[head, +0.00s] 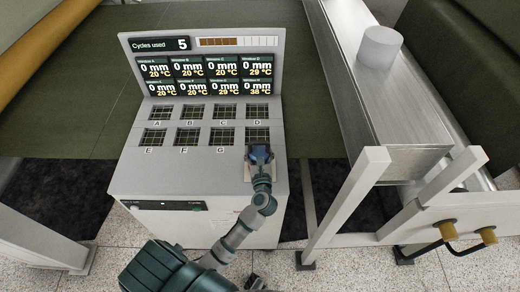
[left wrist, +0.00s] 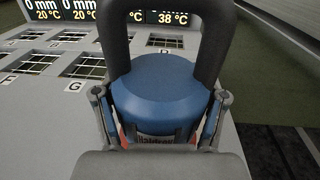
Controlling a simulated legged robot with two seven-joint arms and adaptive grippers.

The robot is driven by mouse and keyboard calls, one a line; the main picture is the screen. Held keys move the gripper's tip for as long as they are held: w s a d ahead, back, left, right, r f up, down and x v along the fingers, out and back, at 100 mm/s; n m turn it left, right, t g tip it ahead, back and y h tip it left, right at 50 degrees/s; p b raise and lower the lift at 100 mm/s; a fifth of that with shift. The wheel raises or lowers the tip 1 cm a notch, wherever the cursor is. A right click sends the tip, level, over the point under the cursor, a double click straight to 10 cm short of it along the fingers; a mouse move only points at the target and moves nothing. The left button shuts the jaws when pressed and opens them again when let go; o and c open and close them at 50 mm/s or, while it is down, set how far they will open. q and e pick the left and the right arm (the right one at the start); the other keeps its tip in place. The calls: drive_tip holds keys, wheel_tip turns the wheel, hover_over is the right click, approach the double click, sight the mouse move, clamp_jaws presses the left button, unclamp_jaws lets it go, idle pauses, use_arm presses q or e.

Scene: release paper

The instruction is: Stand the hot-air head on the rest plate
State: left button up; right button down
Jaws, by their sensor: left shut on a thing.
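The hot-air head (head: 260,153) is a blue, rounded body near the front right of the grey console's top, just in front of window H. In the left wrist view its blue body (left wrist: 168,92) fills the middle, with a dark looped bar around it. My left gripper (head: 261,178) is shut on it, with a finger on each side. A small brownish plate (head: 248,173), seemingly the rest plate, shows beneath and beside the gripper. I cannot tell whether the head touches it. My right gripper is not in view.
The console (head: 165,172) has lettered grid windows and an upright display (head: 205,68); window H reads 38 °C. A metal beam (head: 385,110) with a grey cylinder (head: 379,47) on it stands to the right. The console's front left top is clear.

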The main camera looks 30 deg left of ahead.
use_arm(q)
drive_tip(key=shift+f, duration=0.25)
drive_tip(key=shift+d+r, duration=0.1)
drive_tip(key=shift+d, duration=0.45)
drive_tip(key=o, duration=1.7)
drive_tip(key=shift+o, duration=0.7)
drive_tip(key=shift+a+f, duration=0.2)
drive_tip(key=shift+a, duration=0.05)
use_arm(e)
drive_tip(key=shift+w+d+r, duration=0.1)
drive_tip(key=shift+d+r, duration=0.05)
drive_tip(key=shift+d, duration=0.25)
use_arm(q)
drive_tip(key=shift+a, duration=0.1)
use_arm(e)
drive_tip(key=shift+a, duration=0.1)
